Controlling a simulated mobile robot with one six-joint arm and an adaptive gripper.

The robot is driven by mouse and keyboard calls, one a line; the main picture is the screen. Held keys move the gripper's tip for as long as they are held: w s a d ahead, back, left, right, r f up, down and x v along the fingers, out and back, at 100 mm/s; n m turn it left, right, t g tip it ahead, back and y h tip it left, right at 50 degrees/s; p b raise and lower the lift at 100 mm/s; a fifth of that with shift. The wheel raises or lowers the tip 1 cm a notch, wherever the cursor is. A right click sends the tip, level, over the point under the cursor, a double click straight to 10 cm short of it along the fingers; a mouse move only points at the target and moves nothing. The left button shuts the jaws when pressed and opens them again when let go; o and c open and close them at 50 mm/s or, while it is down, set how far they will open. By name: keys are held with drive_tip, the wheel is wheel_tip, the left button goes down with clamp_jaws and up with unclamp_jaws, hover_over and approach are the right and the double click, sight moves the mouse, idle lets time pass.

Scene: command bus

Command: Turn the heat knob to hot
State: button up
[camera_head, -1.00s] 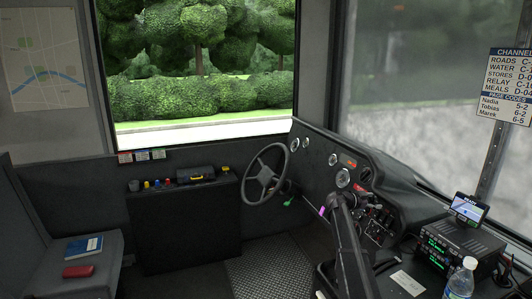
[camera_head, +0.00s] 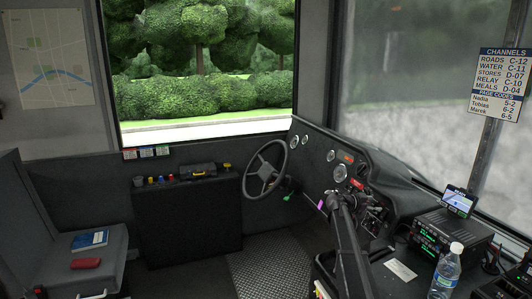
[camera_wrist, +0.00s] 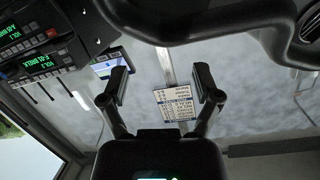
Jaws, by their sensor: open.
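The dashboard (camera_head: 318,153) runs along the right, with gauges and a dark control panel (camera_head: 376,222) carrying several small knobs and switches. My arm covers part of this panel, and I cannot tell which knob is the heat knob or where it points. My gripper shows in the wrist view (camera_wrist: 162,84) with its two fingers wide apart and nothing between them. In the head view my arm reaches up in front of the dashboard; the gripper's fingers are too small to make out there. The wrist view shows no heat knob.
The steering wheel (camera_head: 265,168) stands left of my arm. A radio stack (camera_head: 449,238), a small screen (camera_head: 459,201) and a water bottle (camera_head: 447,272) are on the right. A channel sign (camera_head: 500,84) hangs by the windshield. Floor at centre is clear.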

drive_tip(key=s+a+f+n+g+y, duration=0.1)
drive_tip(key=s+a+f+n+y, duration=0.2)
drive_tip(key=s+a, duration=0.3)
drive_tip(key=s+a+f+n+g+y, duration=0.1)
drive_tip(key=s+a+f+n+y, duration=0.3)
drive_tip(key=s, duration=0.9)
drive_tip(key=s+a+f+n+y, duration=0.3)
drive_tip(key=s+a+f+n, duration=0.2)
drive_tip(key=s+a, duration=0.3)
drive_tip(key=shift+s+a+f+g+y, duration=0.4)
drive_tip(key=shift+s+f, duration=0.2)
drive_tip(key=shift+s, duration=0.1)
drive_tip(key=s+a+f+n+g+y, duration=0.15)
drive_tip(key=s+a+n+y, duration=0.3)
drive_tip(key=s+a, duration=0.45)
drive_tip(key=s+d+f+b, duration=0.1)
drive_tip(key=s+f+b, duration=0.3)
drive_tip(key=f+b, duration=0.6)
wheel_tip(320, 180, up, 24)
drive_tip(key=p, duration=2.3)
drive_tip(key=shift+w+f+n, duration=0.15)
drive_tip(key=shift+w+n, duration=0.1)
drive_tip(key=shift+n, duration=0.1)
drive_tip(key=shift+d+h, duration=0.1)
drive_tip(key=shift+h, duration=0.15)
